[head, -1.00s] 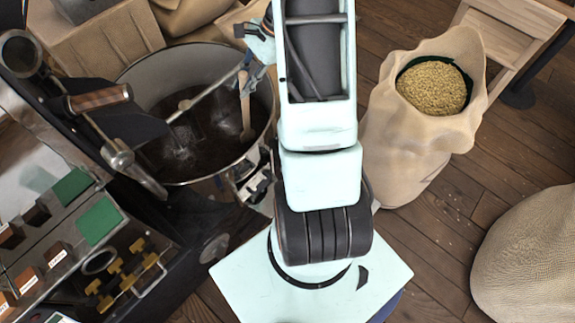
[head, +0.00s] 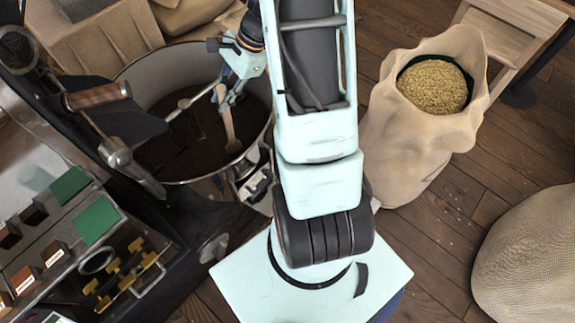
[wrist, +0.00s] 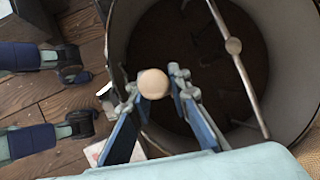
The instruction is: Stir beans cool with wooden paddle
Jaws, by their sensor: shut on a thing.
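The wooden paddle (head: 228,125) slants down into the round metal cooling bin, its lower end at the dark beans (head: 195,135). My gripper (head: 222,97) is shut on the paddle's upper part, over the bin. In the wrist view the paddle (wrist: 153,84) shows end-on as a pale round knob between the fingers of my gripper (wrist: 155,92). The bin's rim (head: 160,62) circles the beans, and its wall also shows in the wrist view (wrist: 290,60).
A metal stirring arm (head: 183,105) crosses the bin near the paddle. The roaster's wood-handled part (head: 98,96) stands at the bin's left. A sack of pale beans (head: 400,150) stands right of my arm. Wooden floor (head: 440,225) lies open between the sacks.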

